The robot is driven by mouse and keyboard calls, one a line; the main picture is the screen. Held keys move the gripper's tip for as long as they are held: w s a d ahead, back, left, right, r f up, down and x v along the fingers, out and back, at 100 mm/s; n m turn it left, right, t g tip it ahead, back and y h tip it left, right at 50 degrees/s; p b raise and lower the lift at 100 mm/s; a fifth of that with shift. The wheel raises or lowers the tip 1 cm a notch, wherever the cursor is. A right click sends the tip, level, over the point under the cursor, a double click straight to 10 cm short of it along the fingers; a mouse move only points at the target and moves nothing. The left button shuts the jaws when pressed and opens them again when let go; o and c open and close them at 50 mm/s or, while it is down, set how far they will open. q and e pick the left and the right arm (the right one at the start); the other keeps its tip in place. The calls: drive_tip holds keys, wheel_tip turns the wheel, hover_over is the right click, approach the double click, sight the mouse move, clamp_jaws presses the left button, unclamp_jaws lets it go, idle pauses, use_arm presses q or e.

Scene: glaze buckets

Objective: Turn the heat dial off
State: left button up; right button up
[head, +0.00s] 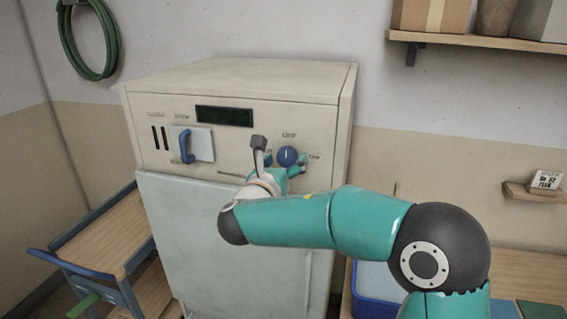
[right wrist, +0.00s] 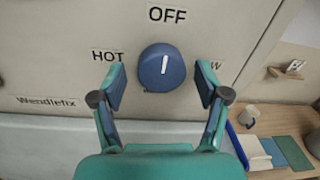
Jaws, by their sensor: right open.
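The heat dial (head: 287,156) is a round blue knob on the upper right of the cream machine's front panel. In the right wrist view the dial (right wrist: 162,67) has a white mark pointing up, toward the OFF label (right wrist: 167,15). A HOT label (right wrist: 107,55) is at its left; a label at its right is partly hidden by a finger. My right gripper (right wrist: 160,84) is open, one finger on each side of the dial, with visible gaps. In the head view my right gripper (head: 286,166) is at the dial, partly hidden by its arm. My left gripper is not in view.
The cream machine (head: 230,80) has a dark display (head: 224,116) and a blue-handled switch (head: 187,146) left of the dial. A wooden cart (head: 110,235) stands at the left. A shelf (head: 480,42) with boxes is at upper right. A bench (right wrist: 275,125) is at the right.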

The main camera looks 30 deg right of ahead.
drive_tip(key=shift+a, duration=0.1)
drive_tip(key=v, duration=1.1)
drive_tip(key=shift+s+a, duration=0.3)
